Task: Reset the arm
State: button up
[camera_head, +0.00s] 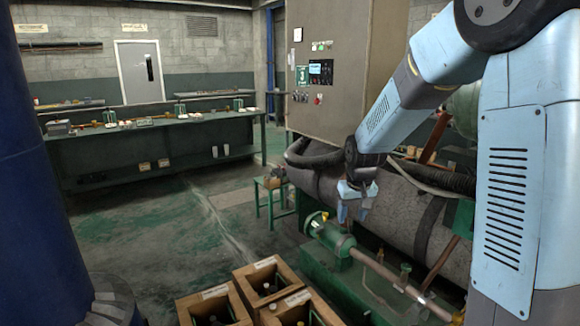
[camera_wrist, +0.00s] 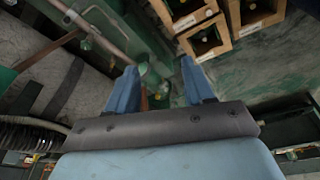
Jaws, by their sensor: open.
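My arm reaches in from the right in the head view. My gripper (camera_head: 355,211) points down beside the large grey wrapped cylinder (camera_head: 400,205), above and near the green end of a pipe fitting (camera_head: 330,233). In the wrist view my gripper (camera_wrist: 155,80) shows two blue fingers spread apart with nothing between them. The green fitting also shows beyond the fingers in the wrist view (camera_wrist: 148,75). I cannot tell the exact gap between the fingers and the fitting.
Wooden crates (camera_head: 205,294) with bottles stand on the floor at the bottom centre. A tall cabinet (camera_head: 345,75) with a control panel stands behind the cylinder. A long green workbench (camera_head: 160,160) lines the back left. The floor (camera_head: 170,230) between is mostly clear.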

jog(key=s+d+r+t, duration=0.1)
jog(key=s+d+r, duration=0.3)
jog(key=s+r, duration=0.8)
jog(key=s+d+r+m+t, duration=0.1)
jog(key=s+d+r, duration=0.1)
jog(key=s, duration=1.5)
jog(key=shift+r+m+t, duration=0.4)
jog(key=shift+r, duration=0.1)
